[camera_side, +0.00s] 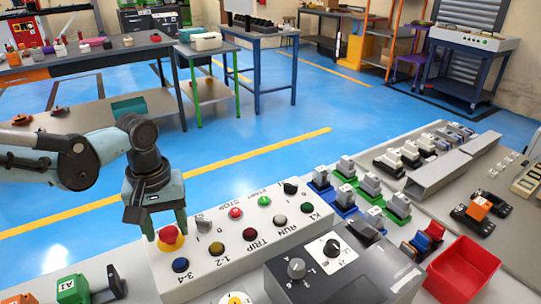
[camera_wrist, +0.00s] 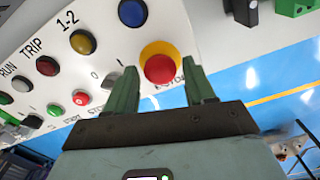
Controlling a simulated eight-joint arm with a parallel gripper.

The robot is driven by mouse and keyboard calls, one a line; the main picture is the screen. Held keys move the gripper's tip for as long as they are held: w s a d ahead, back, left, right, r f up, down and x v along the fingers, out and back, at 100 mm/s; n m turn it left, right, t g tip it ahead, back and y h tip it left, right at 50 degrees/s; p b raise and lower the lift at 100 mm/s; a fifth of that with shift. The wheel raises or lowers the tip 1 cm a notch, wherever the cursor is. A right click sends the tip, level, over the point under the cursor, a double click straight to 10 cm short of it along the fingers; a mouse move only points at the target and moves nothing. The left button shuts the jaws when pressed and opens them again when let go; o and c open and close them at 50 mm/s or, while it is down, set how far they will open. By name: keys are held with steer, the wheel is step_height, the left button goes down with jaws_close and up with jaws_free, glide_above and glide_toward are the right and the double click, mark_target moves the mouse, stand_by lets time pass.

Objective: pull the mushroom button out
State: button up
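The mushroom button (camera_side: 169,236) is a red round head on a yellow base at the left end of the white control panel (camera_side: 228,238). In the wrist view the red mushroom button (camera_wrist: 160,69) lies between the tips of my gripper (camera_wrist: 161,76). The two green fingers are open, with a visible gap on each side of the red head. In the side view my gripper (camera_side: 166,222) points down right at the button, and its fingers partly overlap it. I cannot tell the exact height of the fingertips against the head.
On the panel, a blue button (camera_side: 180,265) and a grey selector knob (camera_side: 203,223) sit close to the mushroom button. Other coloured buttons line the panel. A grey box with knobs (camera_side: 345,285) stands right of it, and a red bin (camera_side: 462,268) farther right.

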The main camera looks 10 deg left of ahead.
mark_target(168, 232)
jaws_close()
steer(key=shift+r, duration=0.55)
steer(key=shift+o, duration=1.5)
jaws_free()
steer(key=shift+r, duration=0.1)
step_height(168, 232, up, 12)
steer(key=s+a+f+m+t, duration=0.3)
steer(key=s+a, duration=0.1)
steer(key=a, duration=0.3)
steer(key=s+a+f+m+t, duration=0.3)
steer(key=s+a+t, duration=0.1)
steer(key=a, duration=0.4)
steer(key=shift+s+f, duration=0.15)
steer(key=shift+f, duration=0.25)
